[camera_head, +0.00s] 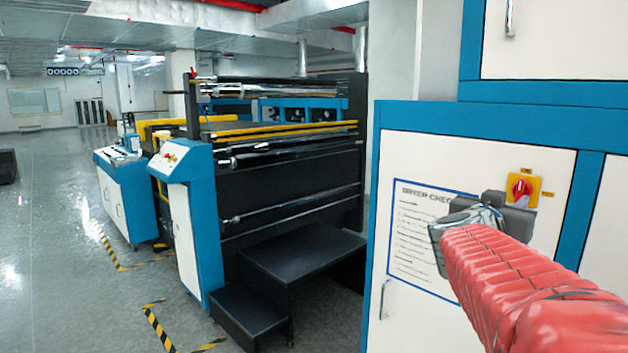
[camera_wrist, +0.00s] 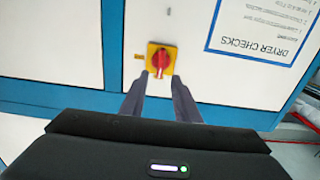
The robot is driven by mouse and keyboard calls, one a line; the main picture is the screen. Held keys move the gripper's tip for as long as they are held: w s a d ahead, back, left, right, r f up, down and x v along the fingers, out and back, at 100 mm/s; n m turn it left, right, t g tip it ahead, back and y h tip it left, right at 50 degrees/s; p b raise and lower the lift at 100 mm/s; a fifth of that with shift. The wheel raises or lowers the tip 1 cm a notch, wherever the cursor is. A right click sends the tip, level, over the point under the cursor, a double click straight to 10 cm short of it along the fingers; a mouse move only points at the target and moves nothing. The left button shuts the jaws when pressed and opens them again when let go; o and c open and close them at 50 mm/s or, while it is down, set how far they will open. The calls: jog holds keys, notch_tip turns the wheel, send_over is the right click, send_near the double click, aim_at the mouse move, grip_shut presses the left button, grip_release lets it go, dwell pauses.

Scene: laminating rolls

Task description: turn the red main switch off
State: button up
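The red main switch (camera_head: 521,188) is a red rotary knob on a yellow square plate, on the white panel of a blue-framed cabinet. In the wrist view the red knob (camera_wrist: 160,61) sits upper centre, between and just beyond my two fingertips. My gripper (camera_wrist: 158,80) is open, with a finger on either side of the knob's line and nothing held. I cannot tell whether the fingertips touch the plate.
A "Dryer checks" sheet (camera_head: 410,222) is on the same panel, left of the switch. The blue cabinet frame (camera_head: 585,210) borders the panel. A laminating machine (camera_head: 290,170) with dark steps (camera_head: 300,257) stands to the left. Open grey floor (camera_head: 60,230) lies further left.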

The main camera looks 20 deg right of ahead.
aim_at(520, 191)
jog(key=shift+x, duration=3.9)
grip_shut()
jog(key=shift+a, duration=0.2)
jog(key=shift+d, duration=0.1)
